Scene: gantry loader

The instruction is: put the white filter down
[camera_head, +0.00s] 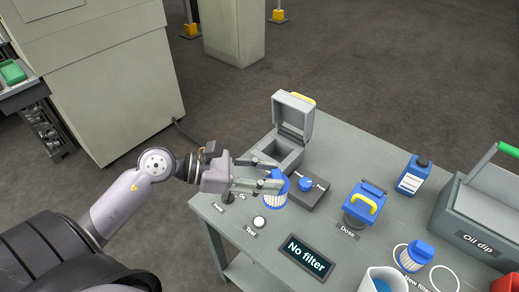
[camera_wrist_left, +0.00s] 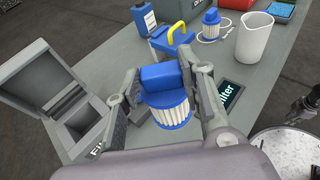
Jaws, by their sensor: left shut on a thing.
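The white filter (camera_head: 275,193), pleated white with blue ends, is between the fingers of my left gripper (camera_head: 262,180). The gripper is shut on it. In the left wrist view the filter (camera_wrist_left: 170,113) sits upright between both fingers, its blue top toward the camera. It is over the near left part of the grey table, beside a dark box with a blue knob (camera_head: 306,184). I cannot tell whether its base touches the table. A dark jaw-like part, likely my right gripper (camera_wrist_left: 302,112), shows at the right edge of the left wrist view; its opening is unclear.
An open grey box (camera_head: 291,130) stands behind the filter. A "No filter" display (camera_head: 306,258) lies in front. A blue dosing unit with yellow handle (camera_head: 364,203), a blue bottle (camera_head: 413,176), another blue-and-white filter (camera_head: 414,256), a white jug (camera_head: 383,281) and the oil dip tank (camera_head: 480,215) stand rightward.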

